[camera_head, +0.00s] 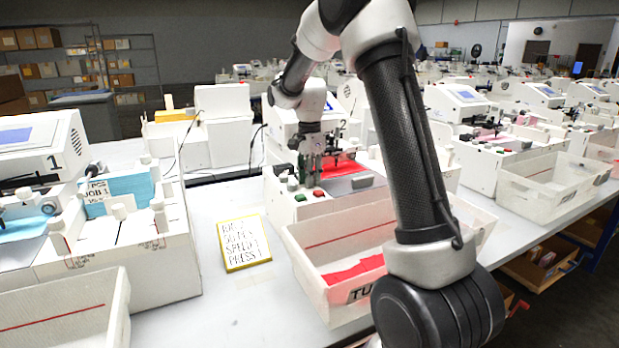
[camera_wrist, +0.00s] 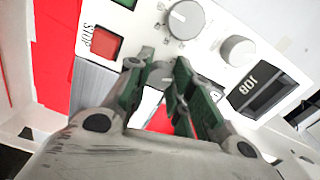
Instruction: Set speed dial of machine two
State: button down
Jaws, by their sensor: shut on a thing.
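The middle machine (camera_head: 345,203) has a white front panel with a green button (camera_head: 300,197) and a red button (camera_head: 318,193). My gripper (camera_head: 308,178) is over the left part of this panel. In the wrist view, my gripper's fingertips (camera_wrist: 160,76) are closed around a small light knob (camera_wrist: 160,71), mostly hidden between them. A larger grey dial (camera_wrist: 186,19) with scale marks and a plain round knob (camera_wrist: 237,51) sit apart from the fingers. I cannot read which one is labelled as speed.
A red STOP button (camera_wrist: 104,43) and a dark JOB display (camera_wrist: 264,95) flank the fingers. A white bin (camera_head: 330,238) stands in front of the machine. A yellow-edged note (camera_head: 245,243) lies left of it. A machine marked 1 (camera_head: 40,150) stands at left.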

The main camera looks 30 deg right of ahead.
jog(key=n, duration=0.4)
jog(key=c, duration=1.5)
grip_release()
